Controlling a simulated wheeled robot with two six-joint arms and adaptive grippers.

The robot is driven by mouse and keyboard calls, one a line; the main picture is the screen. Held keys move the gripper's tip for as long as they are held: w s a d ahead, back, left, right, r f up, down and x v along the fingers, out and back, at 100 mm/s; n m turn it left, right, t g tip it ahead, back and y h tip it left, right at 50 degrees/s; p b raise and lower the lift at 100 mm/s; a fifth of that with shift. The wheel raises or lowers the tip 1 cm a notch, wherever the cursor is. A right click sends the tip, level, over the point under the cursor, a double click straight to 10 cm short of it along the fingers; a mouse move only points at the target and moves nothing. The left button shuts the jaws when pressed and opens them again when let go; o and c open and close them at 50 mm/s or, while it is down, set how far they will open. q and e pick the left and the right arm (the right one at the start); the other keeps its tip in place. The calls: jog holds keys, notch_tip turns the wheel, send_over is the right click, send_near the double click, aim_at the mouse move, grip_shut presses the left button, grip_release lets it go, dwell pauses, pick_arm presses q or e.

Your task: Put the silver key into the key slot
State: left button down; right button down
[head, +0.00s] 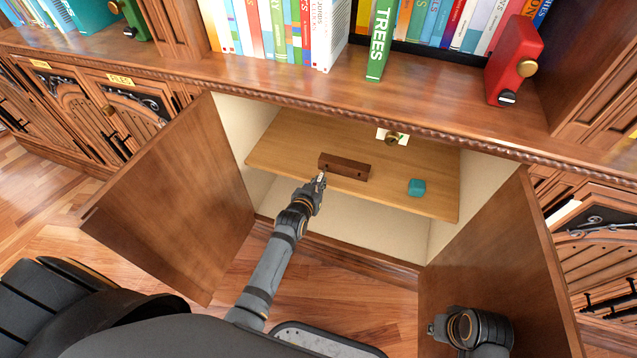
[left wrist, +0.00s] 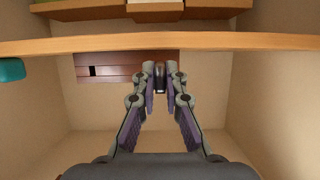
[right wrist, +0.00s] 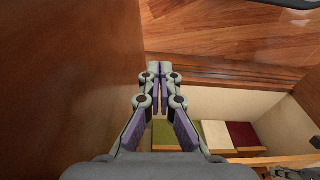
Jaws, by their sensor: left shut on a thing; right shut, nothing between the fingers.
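The silver key (head: 321,178) shows as a small light bit at the tip of my left gripper (head: 319,184), which is shut on it. In the left wrist view a dark, narrow piece (left wrist: 160,78) sits between the fingertips. A dark brown wooden block (head: 343,167) lies on the cabinet shelf just beyond the left fingertips. It has small dark openings in its front; one shows in the left wrist view (left wrist: 93,71). I cannot tell whether the key touches the block. My right gripper (right wrist: 160,72) is shut and empty, low by the right cabinet door.
The open cabinet doors stand left (head: 175,200) and right (head: 505,260). A teal block (head: 416,187) lies on the shelf (head: 285,145). Books and a red object (head: 514,60) stand on the counter above.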

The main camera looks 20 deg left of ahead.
aim_at(319, 179)
pick_arm(q)
jog(key=shift+p, duration=0.3)
jog(key=shift+w+b, duration=0.45)
jog(key=shift+w, duration=1.2)
jog(key=c, duration=1.3)
grip_release()
jog(key=shift+c, duration=0.2)
jog(key=v, duration=1.2)
